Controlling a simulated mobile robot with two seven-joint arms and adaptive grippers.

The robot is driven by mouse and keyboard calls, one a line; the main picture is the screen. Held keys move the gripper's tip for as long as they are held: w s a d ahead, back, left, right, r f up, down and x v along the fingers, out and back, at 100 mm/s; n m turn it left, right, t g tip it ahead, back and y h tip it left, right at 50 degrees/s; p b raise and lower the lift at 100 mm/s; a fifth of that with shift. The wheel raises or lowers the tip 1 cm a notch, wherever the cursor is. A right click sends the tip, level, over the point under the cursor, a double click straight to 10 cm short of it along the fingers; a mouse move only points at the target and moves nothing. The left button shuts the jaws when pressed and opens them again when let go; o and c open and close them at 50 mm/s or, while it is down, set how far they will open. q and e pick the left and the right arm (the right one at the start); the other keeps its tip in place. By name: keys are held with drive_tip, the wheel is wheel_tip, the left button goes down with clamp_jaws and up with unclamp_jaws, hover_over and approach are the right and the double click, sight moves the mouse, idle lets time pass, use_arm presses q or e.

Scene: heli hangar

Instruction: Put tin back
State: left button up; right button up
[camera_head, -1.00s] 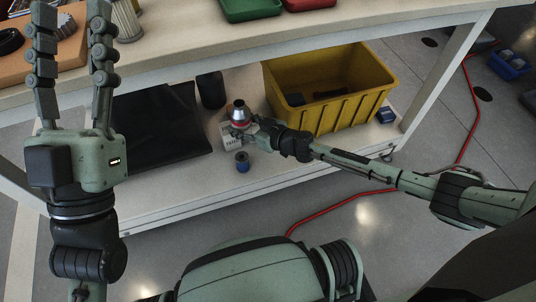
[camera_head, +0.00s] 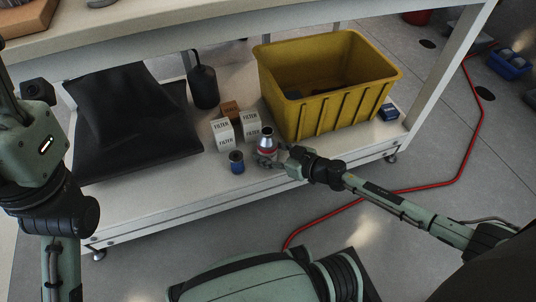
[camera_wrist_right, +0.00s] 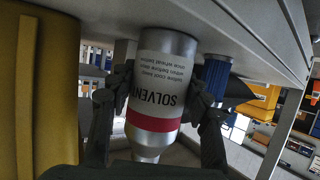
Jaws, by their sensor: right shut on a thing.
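The solvent tin (camera_head: 266,142) is silver with a red band and a narrow neck. My right gripper (camera_head: 270,158) is shut around it at the lower shelf, beside a small blue can. In the right wrist view the tin (camera_wrist_right: 161,85) appears upside down between the two fingers (camera_wrist_right: 158,115), its base close to the shelf surface; I cannot tell whether it touches. My left gripper (camera_head: 22,120) is at the left edge, away from the tin, with its fingers mostly cut off.
The blue can (camera_head: 237,163) stands just left of the tin. White filter boxes (camera_head: 223,135) and an orange box (camera_head: 230,108) stand behind. A yellow crate (camera_head: 325,105) is to the right, a black bottle (camera_head: 204,88) and black bag (camera_head: 130,125) to the left. The shelf front (camera_head: 190,195) is clear.

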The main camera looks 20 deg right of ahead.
drive_tip(key=o, duration=1.3)
drive_tip(key=shift+o, duration=0.2)
